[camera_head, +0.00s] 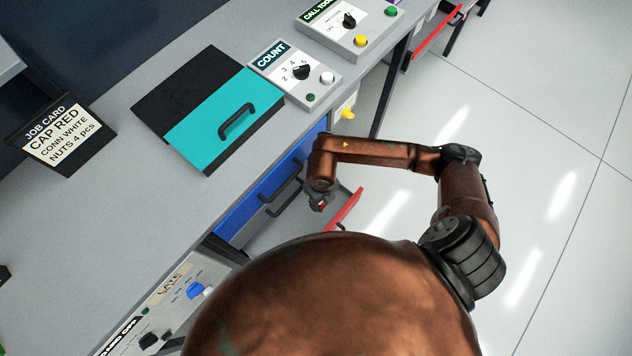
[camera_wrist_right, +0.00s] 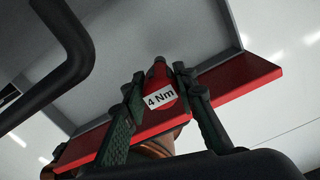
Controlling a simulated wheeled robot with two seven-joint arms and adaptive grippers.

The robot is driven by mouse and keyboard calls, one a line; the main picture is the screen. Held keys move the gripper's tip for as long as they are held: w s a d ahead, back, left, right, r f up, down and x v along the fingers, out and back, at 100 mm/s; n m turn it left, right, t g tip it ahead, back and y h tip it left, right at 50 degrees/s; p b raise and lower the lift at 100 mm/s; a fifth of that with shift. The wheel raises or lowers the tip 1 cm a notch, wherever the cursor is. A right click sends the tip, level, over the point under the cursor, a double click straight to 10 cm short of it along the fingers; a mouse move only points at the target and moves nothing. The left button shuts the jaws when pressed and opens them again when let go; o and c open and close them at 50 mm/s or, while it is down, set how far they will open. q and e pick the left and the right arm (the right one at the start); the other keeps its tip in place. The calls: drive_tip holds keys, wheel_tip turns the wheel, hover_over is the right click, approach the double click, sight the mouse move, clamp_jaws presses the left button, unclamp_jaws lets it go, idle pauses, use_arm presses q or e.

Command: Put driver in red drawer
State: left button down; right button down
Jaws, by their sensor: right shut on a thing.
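The red driver (camera_wrist_right: 160,78), with a white "4 Nm" label, is between the fingers of my right gripper (camera_wrist_right: 162,92), which is shut on it. In the head view my right gripper (camera_head: 318,204) is small and points down beside the red drawer (camera_head: 346,208). The red drawer stands pulled out below the bench. In the wrist view its red front (camera_wrist_right: 238,84) lies behind the fingers and its grey inside (camera_wrist_right: 130,40) shows beyond. The driver appears over the drawer's front edge; its lower end is hidden. My left gripper is not in view.
A blue drawer (camera_head: 236,222) with a dark handle (camera_head: 281,190) is close left of my right gripper; a dark handle (camera_wrist_right: 75,45) also shows in the wrist view. A teal-lidded case (camera_head: 215,125) and a COUNT box (camera_head: 295,75) are on the bench. Floor at right is clear.

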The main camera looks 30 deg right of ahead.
drive_tip(key=shift+s+a+f, duration=0.15)
drive_tip(key=shift+a+f, duration=0.5)
drive_tip(key=shift+f, duration=0.1)
wheel_tip(320, 180, down, 3)
drive_tip(key=shift+a+f+b, duration=0.1)
drive_tip(key=shift+f+b, duration=0.1)
drive_tip(key=shift+b, duration=0.7)
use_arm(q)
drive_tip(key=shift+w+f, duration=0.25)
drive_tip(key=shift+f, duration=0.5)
use_arm(e)
drive_tip(key=shift+r, duration=0.1)
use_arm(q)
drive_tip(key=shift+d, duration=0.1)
use_arm(e)
drive_tip(key=c, duration=1.5)
unclamp_jaws()
drive_tip(key=shift+c, duration=0.2)
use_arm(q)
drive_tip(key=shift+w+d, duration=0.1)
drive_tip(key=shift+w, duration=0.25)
